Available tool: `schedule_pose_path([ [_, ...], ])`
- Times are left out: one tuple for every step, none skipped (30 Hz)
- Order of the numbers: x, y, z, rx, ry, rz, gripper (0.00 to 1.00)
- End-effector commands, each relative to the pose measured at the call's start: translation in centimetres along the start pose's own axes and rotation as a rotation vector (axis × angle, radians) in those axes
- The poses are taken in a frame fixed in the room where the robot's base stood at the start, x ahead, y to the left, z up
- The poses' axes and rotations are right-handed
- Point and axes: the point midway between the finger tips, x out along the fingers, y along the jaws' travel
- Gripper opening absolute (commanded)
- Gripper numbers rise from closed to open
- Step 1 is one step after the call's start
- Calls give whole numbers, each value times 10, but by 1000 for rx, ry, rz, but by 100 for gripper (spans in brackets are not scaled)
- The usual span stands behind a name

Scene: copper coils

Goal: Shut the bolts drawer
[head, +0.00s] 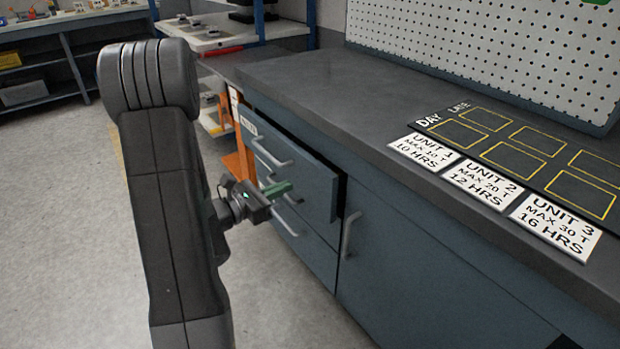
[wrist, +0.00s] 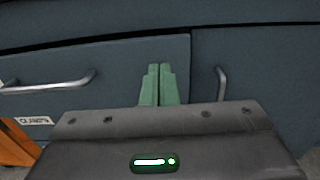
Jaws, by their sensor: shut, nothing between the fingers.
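The top drawer (head: 305,178) of the blue-grey cabinet stands out a little, with a dark gap along its top and right edge. Its label (head: 248,125) is too small to read surely; I take it as the bolts drawer. Its front (wrist: 120,60) and bar handle (wrist: 50,83) show in the wrist view. My gripper (head: 288,187) is shut and empty, its green fingers (wrist: 158,72) pointing at the drawer front, right of the handle. The fingertips overlap the front near its right end; I cannot tell whether they touch.
A lower drawer labelled CLAMPS (wrist: 33,120) is below. A cupboard door (head: 420,260) with a vertical handle (head: 348,235) is to the right. The dark worktop (head: 330,85) overhangs above. An orange post (head: 240,150) stands at the left. Floor (head: 60,220) is open at left.

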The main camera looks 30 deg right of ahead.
Motion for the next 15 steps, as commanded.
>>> schedule_pose_path([
  [9, -1, -1, 1, -1, -6, 0],
  [14, -1, -1, 2, -1, -5, 0],
  [20, -1, -1, 2, 0, -6, 0],
  [24, -1, -1, 2, 0, -5, 0],
  [29, -1, -1, 2, -1, -5, 0],
  [36, -1, -2, 2, -1, -5, 0],
  [41, -1, -2, 2, -1, -5, 0],
  [46, -1, -2, 1, 0, -6, 0],
  [51, -1, -1, 1, -1, -5, 0],
  [56, -1, -2, 1, -1, -5, 0],
  [60, -1, -2, 2, -1, -5, 0],
  [66, -1, -2, 2, 0, -4, 0],
  [69, -1, -2, 1, 0, -4, 0],
  [72, -1, -2, 0, -1, -4, 0],
  [77, -1, -1, 0, -1, -3, 0],
])
